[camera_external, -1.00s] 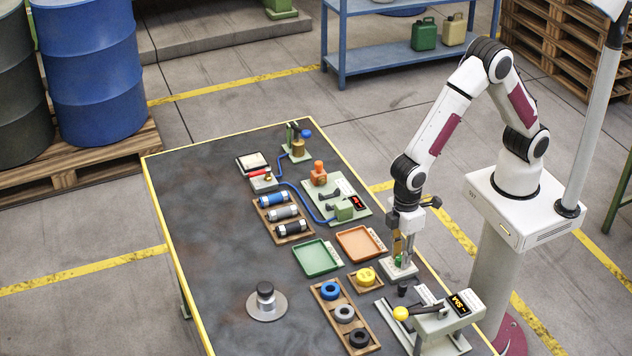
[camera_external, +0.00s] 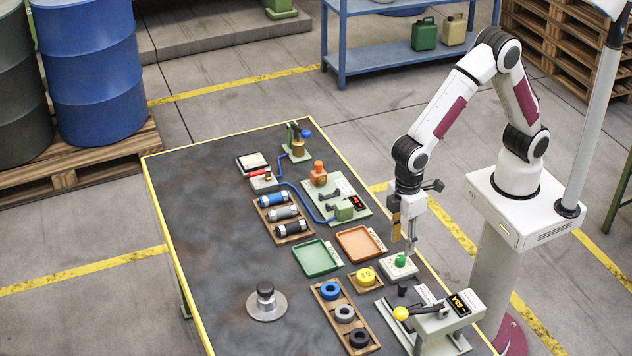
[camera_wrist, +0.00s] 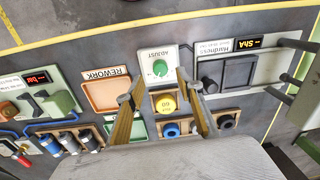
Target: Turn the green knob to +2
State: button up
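The green knob (camera_external: 400,260) sits on a small pale plate (camera_external: 398,272) near the right edge of the table. In the wrist view the knob (camera_wrist: 160,68) is on the white plate labelled ADJUST, and its pointer and scale are too small to read. My gripper (camera_external: 403,246) is above the knob and apart from it. In the wrist view my gripper (camera_wrist: 155,86) has its two fingers wide apart, with nothing held between them.
An orange REWORK tray (camera_external: 361,243) and a green tray (camera_external: 317,258) lie left of the knob. A yellow round piece (camera_external: 366,276) is close by. The hardness tester (camera_external: 447,315) with a yellow-ended lever stands in front. Free table lies at left.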

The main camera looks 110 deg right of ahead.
aim_at(401, 255)
notch_tip(401, 255, up, 7)
jog(key=shift+d+f, duration=0.15)
dwell(0.8)
jog(key=s+d+r+t, duration=0.2)
jog(key=s+d+r, duration=0.1)
jog(key=s, duration=0.5)
jog(key=s+d+r+t, duration=0.1)
jog(key=s+d+r, duration=0.2)
jog(key=s+r, duration=0.2)
jog(key=s+d+r+t, duration=0.2)
jog(key=s+r, duration=0.3)
jog(key=s, duration=0.6)
jog(key=shift+s+d+m+t+h, duration=0.3)
jog(key=shift+s+d+m, duration=0.05)
jog(key=shift+d+m, duration=0.05)
jog(key=shift+o, duration=0.3)
